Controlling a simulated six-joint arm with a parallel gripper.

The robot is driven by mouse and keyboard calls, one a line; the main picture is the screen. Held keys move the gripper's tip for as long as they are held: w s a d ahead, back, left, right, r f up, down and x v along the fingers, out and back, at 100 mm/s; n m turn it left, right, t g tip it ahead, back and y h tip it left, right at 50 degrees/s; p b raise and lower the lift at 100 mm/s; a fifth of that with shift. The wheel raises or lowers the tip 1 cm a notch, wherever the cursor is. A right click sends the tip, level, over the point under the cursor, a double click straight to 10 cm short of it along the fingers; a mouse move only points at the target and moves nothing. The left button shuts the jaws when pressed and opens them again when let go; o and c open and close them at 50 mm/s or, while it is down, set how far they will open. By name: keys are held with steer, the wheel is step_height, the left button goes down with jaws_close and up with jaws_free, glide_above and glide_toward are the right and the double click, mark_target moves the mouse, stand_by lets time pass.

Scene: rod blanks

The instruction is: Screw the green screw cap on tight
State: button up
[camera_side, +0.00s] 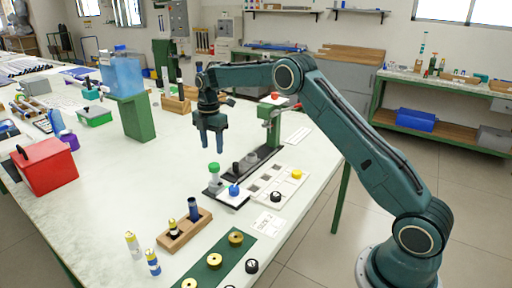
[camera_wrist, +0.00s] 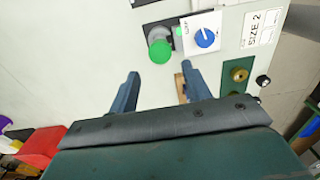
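The green screw cap (camera_side: 214,167) sits on top of a pale, upright container (camera_side: 214,181) on a dark base. In the wrist view the green cap (camera_wrist: 160,52) is seen from above, with the container's grey side (camera_wrist: 156,34) just beyond it. I cannot tell how tight the cap is. A blue dial (camera_side: 234,190) on a white plate stands right beside it, and the dial's pointer shows in the wrist view (camera_wrist: 206,38). My gripper (camera_side: 212,147) points down above the cap, apart from it. In the wrist view its two fingers (camera_wrist: 160,72) are spread and empty.
A green post with a red top (camera_side: 274,96) stands behind the cap. A wooden block (camera_side: 185,232) with dark cylinders and a green mat (camera_side: 218,258) with brass rings lie in front. A red box (camera_side: 47,170) is at the left. The bench left of the cap is clear.

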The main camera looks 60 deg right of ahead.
mark_target(214, 165)
steer(key=shift+f, duration=0.2)
steer(key=shift+f, duration=4.45)
steer(key=shift+n, duration=2.3)
steer(key=shift+n, duration=2.3)
